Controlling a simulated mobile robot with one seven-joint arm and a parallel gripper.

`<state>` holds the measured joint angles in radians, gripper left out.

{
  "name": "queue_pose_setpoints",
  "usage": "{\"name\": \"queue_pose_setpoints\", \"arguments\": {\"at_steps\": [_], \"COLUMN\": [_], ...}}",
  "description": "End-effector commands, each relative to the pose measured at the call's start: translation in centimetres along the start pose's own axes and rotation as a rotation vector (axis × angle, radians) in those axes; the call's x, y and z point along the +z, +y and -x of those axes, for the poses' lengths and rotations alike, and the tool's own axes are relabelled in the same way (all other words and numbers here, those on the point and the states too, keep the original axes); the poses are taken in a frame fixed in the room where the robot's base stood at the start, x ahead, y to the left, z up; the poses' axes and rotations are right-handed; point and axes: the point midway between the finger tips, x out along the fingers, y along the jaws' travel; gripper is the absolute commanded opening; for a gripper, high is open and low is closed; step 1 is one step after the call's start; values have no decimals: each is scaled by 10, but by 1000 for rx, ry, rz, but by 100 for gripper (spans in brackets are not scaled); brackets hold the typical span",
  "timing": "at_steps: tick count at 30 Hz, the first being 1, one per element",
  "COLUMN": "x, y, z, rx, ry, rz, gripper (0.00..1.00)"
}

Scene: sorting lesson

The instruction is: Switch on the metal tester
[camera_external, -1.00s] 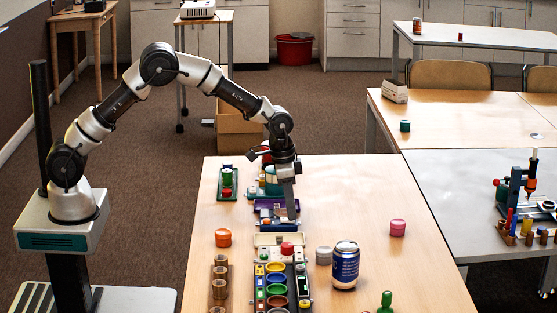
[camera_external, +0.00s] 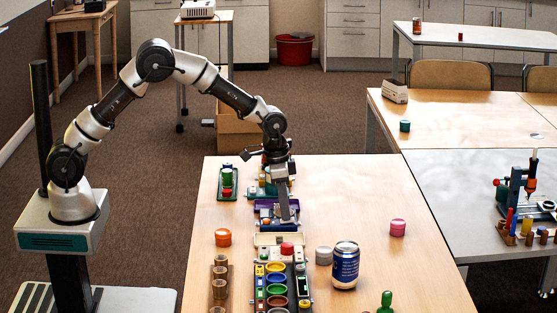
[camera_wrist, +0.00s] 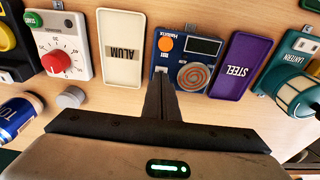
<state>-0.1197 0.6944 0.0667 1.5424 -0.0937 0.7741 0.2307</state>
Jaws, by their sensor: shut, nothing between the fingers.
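The metal tester (camera_wrist: 205,48) is a dark blue box in the wrist view, with an orange round button (camera_wrist: 166,44), a dark display (camera_wrist: 203,46) and a copper spiral coil (camera_wrist: 193,77). A small pale part (camera_wrist: 160,70) sits beside the coil, partly hidden by my fingers. In the external view the tester (camera_external: 266,219) is small, partly behind my gripper. My gripper (camera_external: 290,222) is shut and empty. Its fingertips (camera_wrist: 162,78) are at the tester's near edge, by the pale part; I cannot tell whether they touch it.
A cream ALUM tray (camera_wrist: 121,75) and a purple STEEL tray (camera_wrist: 238,67) flank the tester. A timer with a red knob (camera_wrist: 56,62), a blue can (camera_external: 345,266) and a teal lantern (camera_wrist: 298,95) stand nearby. The table's right side is mostly clear.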

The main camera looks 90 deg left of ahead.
Motion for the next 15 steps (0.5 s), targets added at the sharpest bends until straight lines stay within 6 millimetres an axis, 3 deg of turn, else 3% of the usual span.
{"name": "queue_pose_setpoints", "arguments": {"at_steps": [5, 15], "x": [-1, 0], "y": [0, 0], "z": [27, 100], "rx": [0, 0], "ry": [1, 1], "rz": [0, 0], "gripper": [0, 0]}}
